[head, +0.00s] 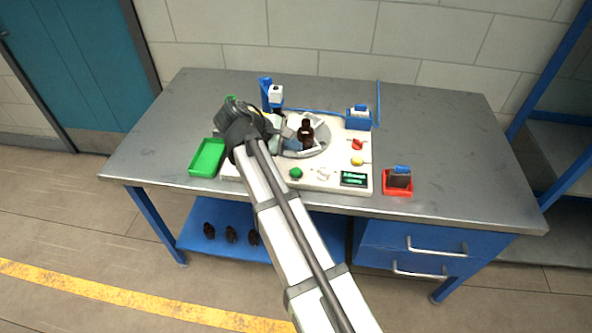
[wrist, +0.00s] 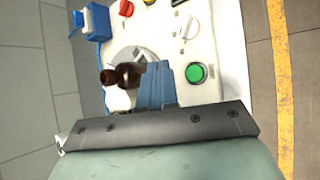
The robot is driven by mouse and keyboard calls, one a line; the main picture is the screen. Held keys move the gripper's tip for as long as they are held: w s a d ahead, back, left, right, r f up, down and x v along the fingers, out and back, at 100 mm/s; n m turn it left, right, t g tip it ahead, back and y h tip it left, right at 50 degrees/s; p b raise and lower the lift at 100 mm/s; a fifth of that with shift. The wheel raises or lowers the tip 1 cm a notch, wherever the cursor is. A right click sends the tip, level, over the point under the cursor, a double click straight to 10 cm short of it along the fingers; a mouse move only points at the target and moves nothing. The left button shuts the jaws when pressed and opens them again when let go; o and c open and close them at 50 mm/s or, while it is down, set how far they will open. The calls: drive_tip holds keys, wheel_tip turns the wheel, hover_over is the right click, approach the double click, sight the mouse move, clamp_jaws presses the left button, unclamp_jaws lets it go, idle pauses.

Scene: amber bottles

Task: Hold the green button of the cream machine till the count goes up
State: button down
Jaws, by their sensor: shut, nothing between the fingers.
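The cream machine (head: 335,185) stands on the grey workbench. My gripper (head: 291,143) is over the machine, behind the button in the head view. In the wrist view its blue fingers (wrist: 156,82) are shut and empty, beside the button and apart from it. A brown bottle (head: 306,133) stands on the round turntable.
A red knob (head: 358,144), yellow button (head: 357,160) and white switch (head: 323,174) share the panel. A green tray (head: 208,157) lies left, a red holder (head: 398,190) right. A blue post (head: 266,95) rises behind.

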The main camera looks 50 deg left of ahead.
sight(293, 172)
drive_tip(key=shift+f, duration=3.1)
drive_tip(key=shift+f, duration=0.25)
drive_tip(key=shift+f, duration=0.2)
drive_tip(key=shift+f, duration=0.45)
idle(4.0)
